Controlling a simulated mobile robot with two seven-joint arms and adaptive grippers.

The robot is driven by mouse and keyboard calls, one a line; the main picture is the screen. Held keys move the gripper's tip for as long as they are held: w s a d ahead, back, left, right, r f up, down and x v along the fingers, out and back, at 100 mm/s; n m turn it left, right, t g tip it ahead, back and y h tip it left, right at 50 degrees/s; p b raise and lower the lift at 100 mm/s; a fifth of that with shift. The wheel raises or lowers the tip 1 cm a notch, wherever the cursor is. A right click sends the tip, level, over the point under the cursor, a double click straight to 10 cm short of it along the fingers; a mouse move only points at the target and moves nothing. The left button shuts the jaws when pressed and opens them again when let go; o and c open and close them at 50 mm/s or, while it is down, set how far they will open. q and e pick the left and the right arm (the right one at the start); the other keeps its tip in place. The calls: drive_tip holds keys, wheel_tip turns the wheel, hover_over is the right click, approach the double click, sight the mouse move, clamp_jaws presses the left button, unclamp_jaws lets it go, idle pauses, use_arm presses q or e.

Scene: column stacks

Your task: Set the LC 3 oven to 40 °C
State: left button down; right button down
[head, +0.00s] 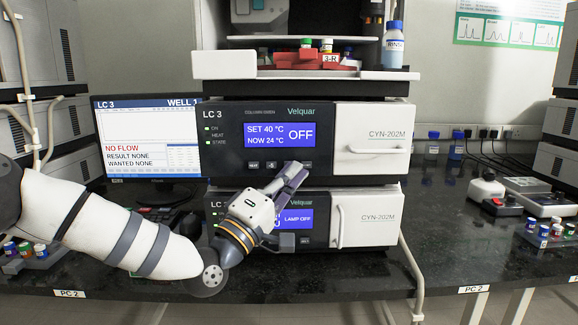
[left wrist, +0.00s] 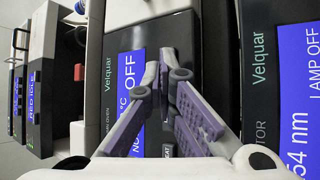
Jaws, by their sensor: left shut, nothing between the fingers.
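The LC 3 oven (head: 225,150) is the upper dark module, with a white CYN-202M door (head: 372,145) on its right. Its blue display (head: 279,135) reads SET 40 °C, NOW 24 °C and a large OFF. A row of small buttons (head: 254,165) lies below the display; its right part is hidden behind my fingers. My left gripper (head: 297,170) is shut and empty, its tips at the button row below OFF. In the left wrist view the shut fingertips (left wrist: 165,62) are close to the oven's panel, beside the display (left wrist: 128,80); contact cannot be told. My right gripper is not in view.
Below the oven stands a detector module (head: 320,219) showing LAMP OFF, partly behind my left gripper. A monitor (head: 148,140) at left reads NO FLOW. A shelf above holds a red vial rack (head: 300,60) and a rinse bottle (head: 393,48). Vials and small devices (head: 487,188) stand at right.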

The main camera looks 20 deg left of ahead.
use_arm(q)
drive_tip(key=shift+s+d+p, duration=0.25)
drive_tip(key=shift+s+p, duration=0.1)
drive_tip(key=shift+s, duration=0.4)
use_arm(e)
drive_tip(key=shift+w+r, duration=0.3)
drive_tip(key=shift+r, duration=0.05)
